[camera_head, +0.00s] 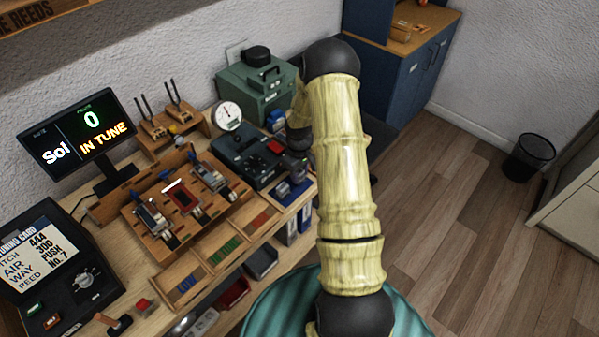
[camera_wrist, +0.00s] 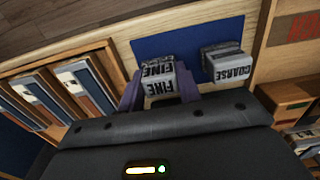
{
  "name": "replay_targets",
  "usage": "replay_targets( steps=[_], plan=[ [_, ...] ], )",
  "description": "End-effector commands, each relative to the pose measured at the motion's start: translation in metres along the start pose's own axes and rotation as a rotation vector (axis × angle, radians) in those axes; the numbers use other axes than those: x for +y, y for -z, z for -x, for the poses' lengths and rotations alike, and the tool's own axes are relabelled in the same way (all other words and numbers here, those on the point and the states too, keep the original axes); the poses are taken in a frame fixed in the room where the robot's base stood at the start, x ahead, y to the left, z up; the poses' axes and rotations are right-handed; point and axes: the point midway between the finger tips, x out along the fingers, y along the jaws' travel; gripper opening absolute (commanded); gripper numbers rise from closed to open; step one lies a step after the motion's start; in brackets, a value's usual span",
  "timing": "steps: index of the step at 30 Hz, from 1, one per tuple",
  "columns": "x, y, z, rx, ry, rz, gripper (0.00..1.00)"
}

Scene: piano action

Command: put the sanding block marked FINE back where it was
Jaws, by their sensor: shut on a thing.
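The sanding block marked FINE (camera_wrist: 158,84) is grey and white with black lettering. It sits between the two fingers of my gripper (camera_wrist: 159,88), which is shut on it. Behind it in the wrist view lies a blue mat (camera_wrist: 186,42). The block marked COARSE (camera_wrist: 224,62) stands on the mat to the right, apart from the held block. I cannot tell whether the FINE block touches the mat. In the head view the blue mat (camera_head: 303,190) is at the bench's right front edge, and my arm partly hides the gripper there.
A dark device with a red part (camera_head: 250,155) stands behind the mat, beside a round gauge (camera_head: 228,115). Wooden trays (camera_head: 220,250) line the bench front, with bins below. A tuner screen (camera_head: 78,132) and wooden work cradle (camera_head: 180,200) are to the left.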

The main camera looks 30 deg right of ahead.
Motion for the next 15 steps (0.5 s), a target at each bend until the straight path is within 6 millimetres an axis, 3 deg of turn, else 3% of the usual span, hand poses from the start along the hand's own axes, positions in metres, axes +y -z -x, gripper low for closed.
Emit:
replay_targets(
  steps=[3, 4, 7, 15],
  plan=[
    [0.0, -0.0001, -0.0031, 0.0, 0.0, 0.0, 0.0],
    [0.0001, -0.0001, -0.0031, 0.0, 0.0, -0.001, 0.36],
    [0.0001, -0.0001, -0.0024, 0.0, 0.0, -0.001, 0.55],
    [-0.0006, 0.0003, -0.0019, 0.0, 0.0, 0.001, 0.56]
  ],
)
